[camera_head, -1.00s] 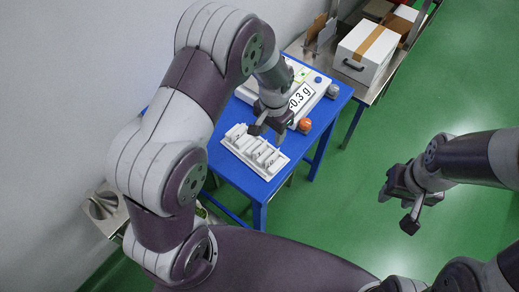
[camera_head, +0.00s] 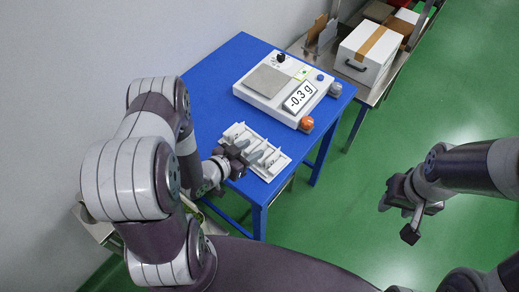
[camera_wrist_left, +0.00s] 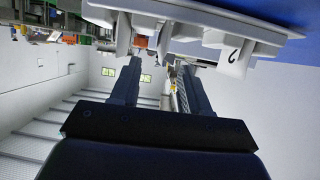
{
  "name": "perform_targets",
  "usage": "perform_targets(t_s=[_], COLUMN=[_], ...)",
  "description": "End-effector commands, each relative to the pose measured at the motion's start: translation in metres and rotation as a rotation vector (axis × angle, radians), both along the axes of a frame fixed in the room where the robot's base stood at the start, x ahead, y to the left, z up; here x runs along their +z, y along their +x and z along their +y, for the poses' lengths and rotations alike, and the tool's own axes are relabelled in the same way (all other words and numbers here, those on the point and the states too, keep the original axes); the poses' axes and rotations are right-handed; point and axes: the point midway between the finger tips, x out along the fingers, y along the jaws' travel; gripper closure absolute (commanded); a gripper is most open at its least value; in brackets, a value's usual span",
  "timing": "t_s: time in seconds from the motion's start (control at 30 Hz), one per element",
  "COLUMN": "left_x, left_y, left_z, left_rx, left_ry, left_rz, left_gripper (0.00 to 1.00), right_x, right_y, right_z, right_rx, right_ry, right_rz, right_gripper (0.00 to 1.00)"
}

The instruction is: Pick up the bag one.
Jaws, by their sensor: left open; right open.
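A white slotted rack (camera_head: 277,169) stands near the front edge of the blue table. Several white bags stand upright in it; I cannot tell for sure which is bag one. In the left wrist view the rack (camera_wrist_left: 190,8) shows at the top, with one white bag (camera_wrist_left: 123,33) near the left fingertip and another bag (camera_wrist_left: 236,58) bearing a dark mark at the right. My left gripper (camera_head: 247,156) is open at the rack's front left side and hides part of it. Its fingers (camera_wrist_left: 157,72) have nothing between them. My right gripper (camera_head: 407,213) is open and empty, off the table over the floor.
A white scale (camera_head: 258,98) reading -0.3 g stands behind the rack, with an orange knob (camera_head: 306,124) at its front corner. The blue table (camera_head: 215,95) is clear left of the scale. A white taped box (camera_head: 365,55) stands on a side table at the back right.

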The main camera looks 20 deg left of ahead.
Motion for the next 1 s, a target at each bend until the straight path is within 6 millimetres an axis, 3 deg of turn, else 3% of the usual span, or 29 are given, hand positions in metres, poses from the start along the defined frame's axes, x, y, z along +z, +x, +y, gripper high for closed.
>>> perform_targets(t_s=[0.4,0.63,0.67,0.8,1.0], left_x=[-0.024,-0.025,-0.025,-0.025,-0.025], left_y=[0.052,0.056,0.055,0.055,0.055], left_z=[-0.024,-0.025,-0.025,-0.025,-0.025], left_rx=[-0.001,0.002,0.002,0.002,0.002], left_ry=[0.000,0.001,0.001,0.001,0.001], left_rz=[0.001,0.000,0.000,0.001,0.001], left_gripper=[0.54,0.54,0.57,1.00,1.00], right_x=[-0.001,-0.001,-0.001,-0.001,-0.001], right_y=[0.000,0.000,0.000,0.000,0.000], right_z=[0.000,0.000,0.000,0.000,0.000], right_rx=[0.000,0.000,0.000,0.000,0.000], right_ry=[0.000,0.000,0.000,0.000,0.000], right_rz=[0.000,0.000,0.000,0.000,0.000], right_gripper=[0.57,0.57,0.57,0.57,0.57])
